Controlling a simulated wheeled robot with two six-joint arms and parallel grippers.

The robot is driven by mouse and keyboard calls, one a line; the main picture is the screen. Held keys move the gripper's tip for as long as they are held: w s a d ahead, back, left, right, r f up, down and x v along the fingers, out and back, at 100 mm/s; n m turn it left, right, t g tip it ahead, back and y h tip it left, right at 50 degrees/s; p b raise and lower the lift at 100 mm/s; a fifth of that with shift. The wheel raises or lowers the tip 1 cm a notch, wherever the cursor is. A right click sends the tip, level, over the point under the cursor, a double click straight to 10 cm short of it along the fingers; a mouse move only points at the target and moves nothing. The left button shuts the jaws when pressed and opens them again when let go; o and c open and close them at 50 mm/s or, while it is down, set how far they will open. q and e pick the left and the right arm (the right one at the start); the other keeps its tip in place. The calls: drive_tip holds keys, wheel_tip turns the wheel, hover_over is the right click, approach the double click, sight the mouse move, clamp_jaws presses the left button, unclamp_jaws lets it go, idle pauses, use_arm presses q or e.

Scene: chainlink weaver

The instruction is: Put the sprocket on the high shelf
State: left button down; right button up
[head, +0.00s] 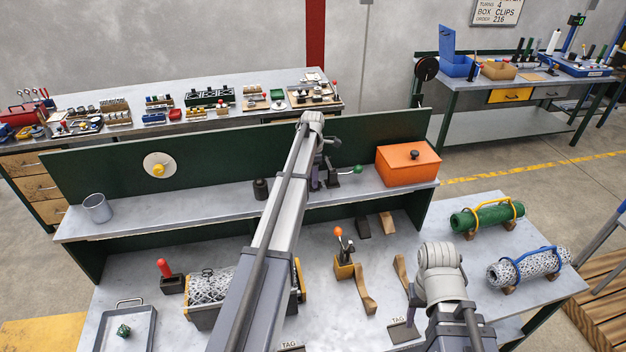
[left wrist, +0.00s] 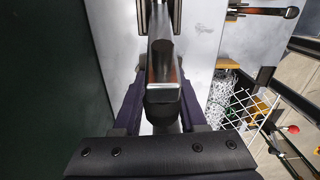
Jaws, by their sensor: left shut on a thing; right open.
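My left gripper (head: 317,183) is over the raised shelf (head: 215,211), close to its green back panel. In the left wrist view my left gripper (left wrist: 161,22) is shut on a dark, smooth thing (left wrist: 163,60), seen nearly end-on. I cannot tell from these views whether this thing is the sprocket, or whether it touches the shelf.
On the shelf are a grey cup (head: 97,208), a small dark cylinder (head: 261,189) and an orange box (head: 408,163). Below are a tray (head: 105,317), a mesh roll (head: 211,285) and wooden cradles. The shelf is clear between cup and cylinder.

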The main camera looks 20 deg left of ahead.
use_arm(q)
drive_tip(key=shift+f, duration=0.2)
drive_tip(key=shift+c, duration=2.3)
unclamp_jaws()
drive_tip(key=shift+r, duration=0.1)
wheel_tip(320, 180, up, 8)
drive_tip(key=p, duration=0.7)
drive_tip(key=shift+p, duration=0.4)
